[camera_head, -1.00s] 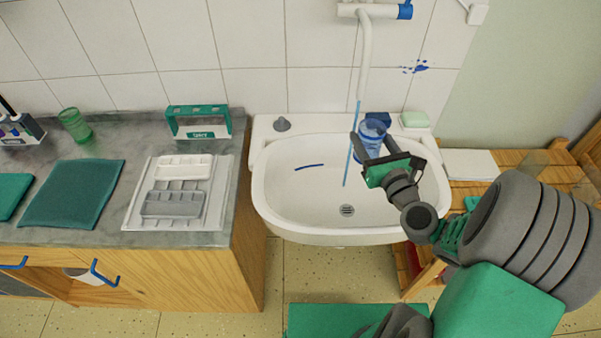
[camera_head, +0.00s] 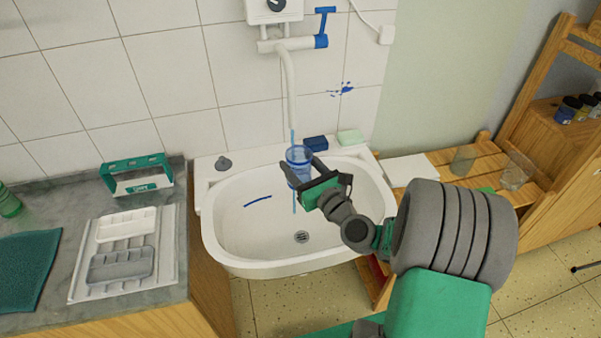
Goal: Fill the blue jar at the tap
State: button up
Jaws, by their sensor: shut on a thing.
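The blue jar (camera_head: 299,158) is see-through and roughly upright above the sink basin (camera_head: 235,235). My gripper (camera_head: 299,178) is shut on it from the front right. The tap's white spout (camera_head: 290,90) hangs down above the jar from the wall. A thin blue stream of water (camera_head: 292,137) runs from the spout to the left part of the jar's mouth. A stretch of stream also shows below the jar, down towards the drain (camera_head: 302,237). I cannot tell whether water goes into the jar or passes behind it; its water level is unclear.
A blue sponge-like block (camera_head: 316,143) and pale green soap (camera_head: 350,137) lie on the sink's back rim, with a grey stopper (camera_head: 223,163) at left. A counter with a tray (camera_head: 80,280) stands left, a wooden slatted bench (camera_head: 450,180) right.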

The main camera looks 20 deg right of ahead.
jog(key=w+p, duration=0.1)
jog(key=w, duration=0.5)
jog(key=shift+w, duration=0.15)
dwell(7.2)
